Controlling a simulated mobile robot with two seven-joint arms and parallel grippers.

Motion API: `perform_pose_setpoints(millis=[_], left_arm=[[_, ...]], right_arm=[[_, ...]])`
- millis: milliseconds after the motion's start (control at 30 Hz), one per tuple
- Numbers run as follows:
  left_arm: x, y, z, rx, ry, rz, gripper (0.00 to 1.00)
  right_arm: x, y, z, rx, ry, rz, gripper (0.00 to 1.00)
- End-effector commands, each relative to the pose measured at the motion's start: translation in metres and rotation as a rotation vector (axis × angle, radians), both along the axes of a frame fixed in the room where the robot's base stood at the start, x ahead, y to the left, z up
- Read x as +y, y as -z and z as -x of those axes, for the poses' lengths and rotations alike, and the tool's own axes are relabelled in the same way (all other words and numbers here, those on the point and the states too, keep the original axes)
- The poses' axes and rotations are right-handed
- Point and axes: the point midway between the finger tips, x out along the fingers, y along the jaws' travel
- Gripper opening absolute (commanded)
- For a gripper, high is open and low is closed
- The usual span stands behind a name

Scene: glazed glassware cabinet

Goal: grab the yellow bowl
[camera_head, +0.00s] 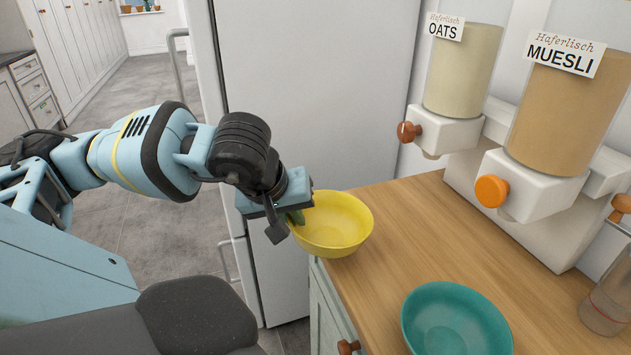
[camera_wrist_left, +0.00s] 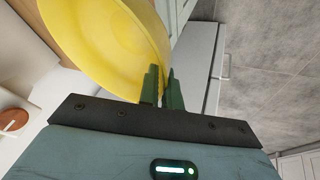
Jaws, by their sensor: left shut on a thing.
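The yellow bowl (camera_head: 336,222) is at the left edge of the wooden counter in the head view, its left part over the edge. I cannot tell whether it touches the counter. My left gripper (camera_head: 294,216) is shut on the bowl's left rim. In the left wrist view, the bowl (camera_wrist_left: 105,45) fills the upper left, and its wall runs between the green fingers of my left gripper (camera_wrist_left: 162,90). My right gripper is not in view.
A teal bowl (camera_head: 456,322) stands on the counter (camera_head: 400,235) at the front. Oats (camera_head: 462,75) and muesli (camera_head: 560,105) dispensers stand behind it to the right. A glass jar (camera_head: 606,300) is at the right edge. A white fridge (camera_head: 315,90) is behind my arm.

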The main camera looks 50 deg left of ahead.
Motion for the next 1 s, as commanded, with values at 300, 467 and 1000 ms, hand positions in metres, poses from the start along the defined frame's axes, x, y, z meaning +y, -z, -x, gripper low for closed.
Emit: perform_pose_setpoints(millis=[300,467,1000], left_arm=[[0.016,-0.003,0.022,0.001,0.002,-0.009,0.00],[0.021,-0.004,0.032,0.001,0.001,-0.007,0.00],[0.036,-0.009,0.055,-0.003,0.002,0.001,0.00]], right_arm=[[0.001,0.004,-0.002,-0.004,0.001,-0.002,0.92],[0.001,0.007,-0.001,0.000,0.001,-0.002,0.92],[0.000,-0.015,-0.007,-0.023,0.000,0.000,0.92]])
